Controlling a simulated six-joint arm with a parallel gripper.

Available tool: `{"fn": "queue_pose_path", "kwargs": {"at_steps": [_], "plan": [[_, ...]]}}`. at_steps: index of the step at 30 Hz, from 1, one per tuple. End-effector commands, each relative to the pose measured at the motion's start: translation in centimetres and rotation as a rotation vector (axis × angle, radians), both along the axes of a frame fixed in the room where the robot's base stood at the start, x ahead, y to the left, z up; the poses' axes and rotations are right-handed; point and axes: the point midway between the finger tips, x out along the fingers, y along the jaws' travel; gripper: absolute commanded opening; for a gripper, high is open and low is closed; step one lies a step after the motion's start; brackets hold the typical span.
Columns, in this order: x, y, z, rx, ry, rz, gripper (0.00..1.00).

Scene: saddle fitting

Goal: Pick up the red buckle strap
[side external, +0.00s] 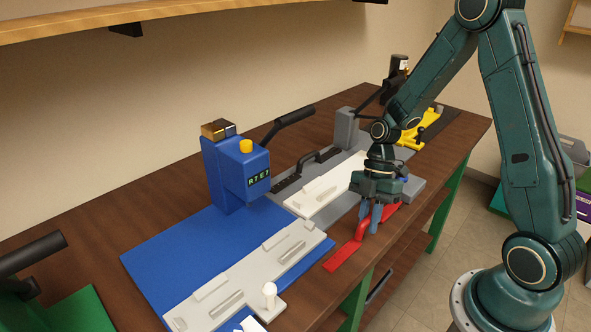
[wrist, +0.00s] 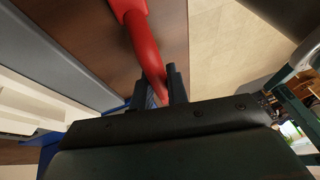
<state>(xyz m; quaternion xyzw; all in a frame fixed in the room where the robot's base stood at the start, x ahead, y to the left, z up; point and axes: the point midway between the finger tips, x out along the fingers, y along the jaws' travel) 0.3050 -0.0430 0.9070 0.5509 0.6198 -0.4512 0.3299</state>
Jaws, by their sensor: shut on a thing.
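The red buckle strap (side external: 345,257) lies near the front edge of the brown workbench, between the blue base and the bench edge. Its flat end points toward the lower left and its raised handle part is at my gripper. My gripper (side external: 369,220) points down with its fingers shut on the raised part of the strap. In the wrist view the red strap (wrist: 141,38) runs from the top down to my gripper (wrist: 165,90), where it passes between the two dark fingers. I cannot tell whether the strap is clear of the bench.
A blue press (side external: 233,175) stands on a blue base with a white fixture plate (side external: 245,275). A grey station with another white plate (side external: 325,190) is behind my gripper. A yellow part (side external: 410,137) sits farther back. A shelf (side external: 150,18) hangs above. The floor lies beyond the bench's right edge.

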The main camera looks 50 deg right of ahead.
Motion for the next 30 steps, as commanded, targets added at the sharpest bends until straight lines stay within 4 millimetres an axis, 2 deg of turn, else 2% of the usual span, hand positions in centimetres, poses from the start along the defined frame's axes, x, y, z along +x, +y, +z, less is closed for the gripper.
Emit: {"fn": "queue_pose_path", "kwargs": {"at_steps": [5,11,17,27,30], "plan": [[0.1,0.0,1.1,-0.001,-0.004,0.000,0.00],[0.1,-0.1,3.5,-0.001,-0.006,0.000,0.00],[0.1,-0.1,7.2,-0.002,-0.007,0.000,0.00],[0.1,-0.1,14.4,-0.001,-0.007,-0.002,0.00],[0.1,0.0,15.7,0.001,-0.004,-0.002,0.00]]}}
